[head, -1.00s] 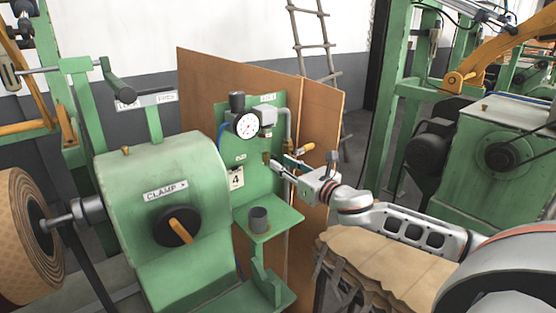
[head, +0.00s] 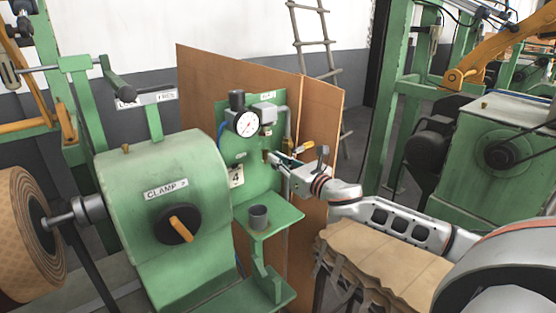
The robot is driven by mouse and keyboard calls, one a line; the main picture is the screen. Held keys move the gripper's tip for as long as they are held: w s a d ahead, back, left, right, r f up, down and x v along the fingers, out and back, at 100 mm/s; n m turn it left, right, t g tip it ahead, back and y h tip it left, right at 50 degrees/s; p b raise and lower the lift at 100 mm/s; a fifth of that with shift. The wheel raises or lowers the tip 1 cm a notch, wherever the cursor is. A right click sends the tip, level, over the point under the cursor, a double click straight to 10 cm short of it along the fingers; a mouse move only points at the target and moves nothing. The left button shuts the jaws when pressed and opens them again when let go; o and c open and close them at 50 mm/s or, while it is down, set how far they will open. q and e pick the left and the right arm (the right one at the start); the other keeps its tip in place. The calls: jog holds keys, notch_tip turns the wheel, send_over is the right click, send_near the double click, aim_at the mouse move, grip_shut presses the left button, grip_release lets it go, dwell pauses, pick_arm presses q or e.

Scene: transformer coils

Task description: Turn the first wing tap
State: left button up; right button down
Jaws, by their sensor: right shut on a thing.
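A green panel (head: 232,150) carries a round white pressure gauge (head: 248,123) and small valve fittings. My right gripper (head: 273,158) reaches in from the right, its fingertips at a small brass-coloured wing tap (head: 266,156) on the panel, below and right of the gauge. It is shut on the tap, whose wings are mostly hidden by the fingers. My left gripper is not in view.
A green shelf with a dark cup (head: 258,216) lies below the gripper. A green clamp machine (head: 165,190) with an orange-handled knob stands left. A brown board (head: 320,110) stands behind the panel.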

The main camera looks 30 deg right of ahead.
jog(key=shift+w+d+f+m, duration=0.1)
jog(key=shift+d+f+m, duration=0.15)
jog(key=shift+m, duration=2.7)
jog(key=shift+s+d+f+m, duration=0.1)
jog(key=shift+d+f+m, duration=0.1)
jog(key=shift+m, duration=2.8)
jog(key=shift+w+d+f+m, duration=0.1)
jog(key=shift+d+f+m, duration=0.15)
jog(key=shift+m, duration=2.7)
jog(key=c, duration=2.1)
grip_release()
jog(key=shift+c, duration=0.2)
